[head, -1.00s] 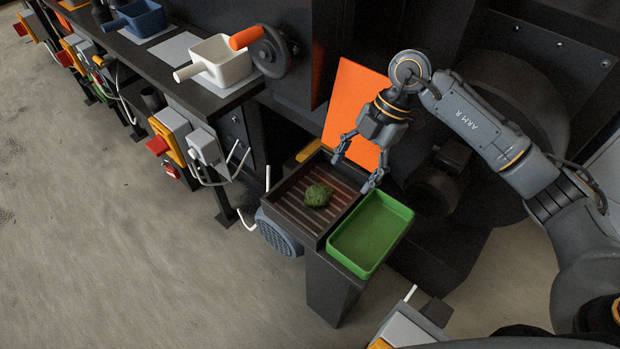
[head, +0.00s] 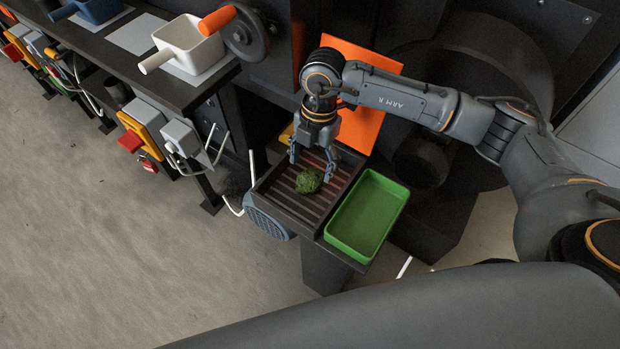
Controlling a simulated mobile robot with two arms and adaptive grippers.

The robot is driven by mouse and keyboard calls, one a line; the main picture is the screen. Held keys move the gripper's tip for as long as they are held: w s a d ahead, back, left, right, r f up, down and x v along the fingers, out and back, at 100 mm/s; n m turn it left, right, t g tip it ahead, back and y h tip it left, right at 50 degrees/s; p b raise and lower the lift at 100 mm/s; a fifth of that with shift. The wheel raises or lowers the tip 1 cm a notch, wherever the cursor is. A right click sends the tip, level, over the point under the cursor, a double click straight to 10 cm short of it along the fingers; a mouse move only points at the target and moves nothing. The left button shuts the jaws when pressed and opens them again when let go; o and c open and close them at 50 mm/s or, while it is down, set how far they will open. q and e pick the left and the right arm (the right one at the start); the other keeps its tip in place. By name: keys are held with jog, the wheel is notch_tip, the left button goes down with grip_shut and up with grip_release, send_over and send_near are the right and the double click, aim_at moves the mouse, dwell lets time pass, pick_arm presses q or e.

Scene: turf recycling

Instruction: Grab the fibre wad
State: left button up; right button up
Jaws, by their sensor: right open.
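The fibre wad (head: 308,182) is a small, rough green clump. It lies on the dark slatted tray (head: 284,205) in the head view. My right gripper (head: 311,168) points down over the far part of this tray, its open fingers just behind the wad. The jaws look empty, and I cannot tell whether a fingertip touches the wad. My left gripper is not in view.
An empty green tray (head: 390,215) stands directly right of the slatted tray. An orange panel (head: 372,65) rises behind. A bench at the left holds a white scoop (head: 190,45) and a blue scoop (head: 97,8). The floor at left is clear.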

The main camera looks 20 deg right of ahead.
aim_at(311, 176)
jog(key=f, duration=0.5)
jog(key=shift+s+a, duration=0.25)
jog(key=shift+r, duration=0.1)
jog(key=c, duration=1.3)
